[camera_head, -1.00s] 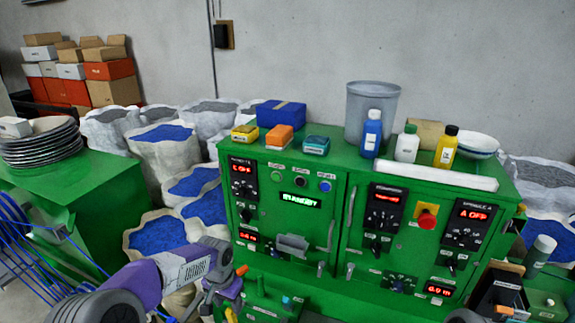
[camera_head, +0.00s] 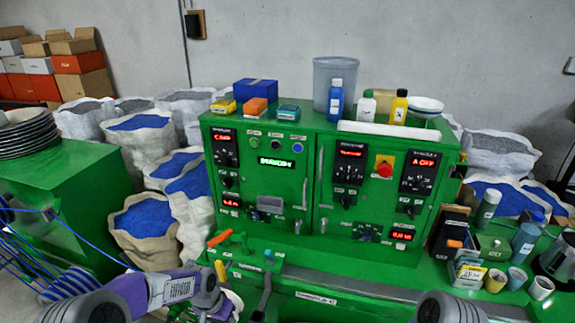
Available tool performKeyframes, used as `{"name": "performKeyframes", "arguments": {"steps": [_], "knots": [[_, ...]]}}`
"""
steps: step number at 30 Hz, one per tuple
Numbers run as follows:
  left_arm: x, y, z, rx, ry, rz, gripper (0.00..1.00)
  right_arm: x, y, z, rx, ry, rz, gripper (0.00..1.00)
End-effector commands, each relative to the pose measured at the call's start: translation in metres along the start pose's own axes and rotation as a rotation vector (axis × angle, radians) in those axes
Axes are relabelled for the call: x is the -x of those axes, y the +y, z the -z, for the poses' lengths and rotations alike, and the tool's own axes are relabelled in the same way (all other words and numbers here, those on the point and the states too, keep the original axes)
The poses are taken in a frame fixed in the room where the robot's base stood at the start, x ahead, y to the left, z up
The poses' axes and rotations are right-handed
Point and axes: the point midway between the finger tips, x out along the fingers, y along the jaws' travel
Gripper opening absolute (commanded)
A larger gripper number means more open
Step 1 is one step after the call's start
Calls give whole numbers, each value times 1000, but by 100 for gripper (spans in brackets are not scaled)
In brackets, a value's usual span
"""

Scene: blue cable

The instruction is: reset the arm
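My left arm comes in from the lower left, with purple and grey links. My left gripper (camera_head: 222,305) is at the bottom edge, in front of the green machine (camera_head: 285,240). It is small and partly cut off, so I cannot tell whether its fingers are open or hold anything. A grey joint of my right arm shows at the bottom right; the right gripper is out of view. Blue cable (camera_head: 84,241) runs from the coils at the left edge toward my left arm. Its far end is hidden.
The control cabinet carries a grey bucket (camera_head: 335,85), bottles and small boxes. Cups (camera_head: 495,280) and other containers crowd the green bench at the right. Sacks of blue granules (camera_head: 145,220) stand at the left, near a green block with stacked plates (camera_head: 27,133).

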Motion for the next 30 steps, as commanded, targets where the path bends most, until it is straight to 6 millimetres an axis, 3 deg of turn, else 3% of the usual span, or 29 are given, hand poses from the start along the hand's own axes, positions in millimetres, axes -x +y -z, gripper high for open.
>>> {"name": "performKeyframes", "arguments": {"steps": [1, 5, 8, 12, 15, 18, 21, 30], "knots": [[-24, 4, -8, 10, -6, -22, 49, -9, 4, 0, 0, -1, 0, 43], [-81, 21, -29, 50, -4, -84, 49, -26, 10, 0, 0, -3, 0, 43], [-138, 38, -56, 109, -6, -143, 49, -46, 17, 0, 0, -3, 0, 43], [-225, 66, -113, 241, -11, -218, 49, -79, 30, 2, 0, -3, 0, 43], [-268, 80, -154, 341, -14, -238, 49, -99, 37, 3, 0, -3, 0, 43], [-293, 89, -184, 415, -14, -237, 49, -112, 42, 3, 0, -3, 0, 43], [-305, 93, -203, 460, -14, -230, 49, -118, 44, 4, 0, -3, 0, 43], [-306, 94, -210, 483, -9, -222, 49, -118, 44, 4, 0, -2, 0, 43]]}}
